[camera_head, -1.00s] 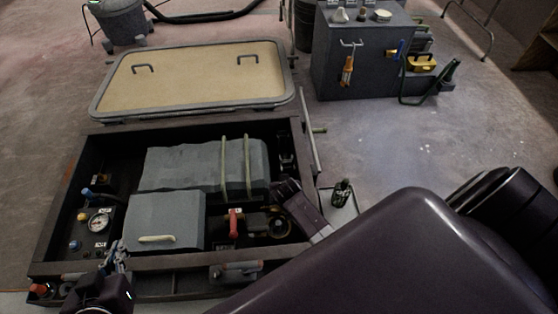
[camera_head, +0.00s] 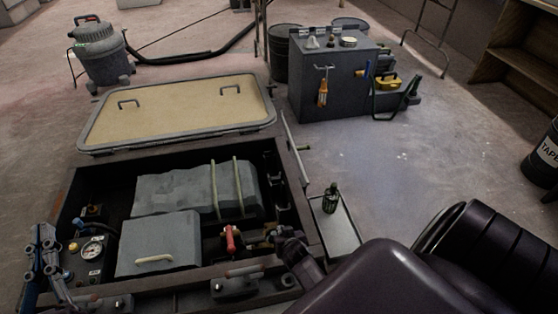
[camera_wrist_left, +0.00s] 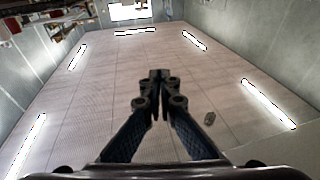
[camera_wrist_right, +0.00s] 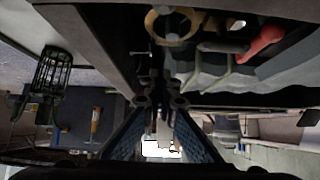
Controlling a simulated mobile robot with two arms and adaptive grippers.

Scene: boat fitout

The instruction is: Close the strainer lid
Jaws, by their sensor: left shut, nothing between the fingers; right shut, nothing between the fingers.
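The strainer shows in the right wrist view as a brass ring (camera_wrist_right: 172,26) with a dark middle, just beyond my fingertips. In the head view only a bit of yellow brass (camera_head: 270,231) shows beside my right gripper (camera_head: 284,236), which hides most of it. I cannot tell how its lid stands. My right gripper, also in the right wrist view (camera_wrist_right: 155,78), is shut and empty at the right inner side of the open floor well. My left gripper (camera_head: 44,238) is shut and empty, raised at the well's left front corner; the left wrist view shows its closed fingertips (camera_wrist_left: 158,78).
A red valve handle (camera_head: 230,239) stands left of the strainer. Grey covered blocks (camera_head: 160,240) and a gauge (camera_head: 92,248) fill the well. The opened hatch panel (camera_head: 180,112) lies behind it. A tray (camera_head: 335,236) with a dark bottle (camera_head: 330,198) lies right.

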